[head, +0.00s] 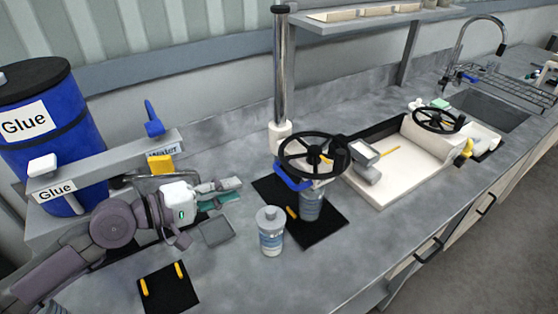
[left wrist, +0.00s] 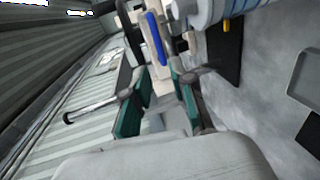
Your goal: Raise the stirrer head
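The stirrer stands at the middle of the bench in the head view, with a tall silver column (head: 281,75) and a white collar at its foot. A black handwheel (head: 313,140) and a blue handle (head: 291,178) belong to its head, above a jar (head: 311,204) on a black mat. My left gripper (head: 226,192) is left of the blue handle, apart from it. In the left wrist view its teal-padded fingers (left wrist: 160,90) are spread with nothing between them, and a blue bar (left wrist: 157,38), likely the handle, shows beyond. My right gripper is not in view.
A white-capped bottle (head: 271,233) stands in front of the stirrer. A blue Glue drum (head: 58,140) and a grey labelled rail (head: 105,168) are at the left. A white tray station (head: 395,185) with a second handwheel is right, before the sink (head: 484,106). The front bench is mostly clear.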

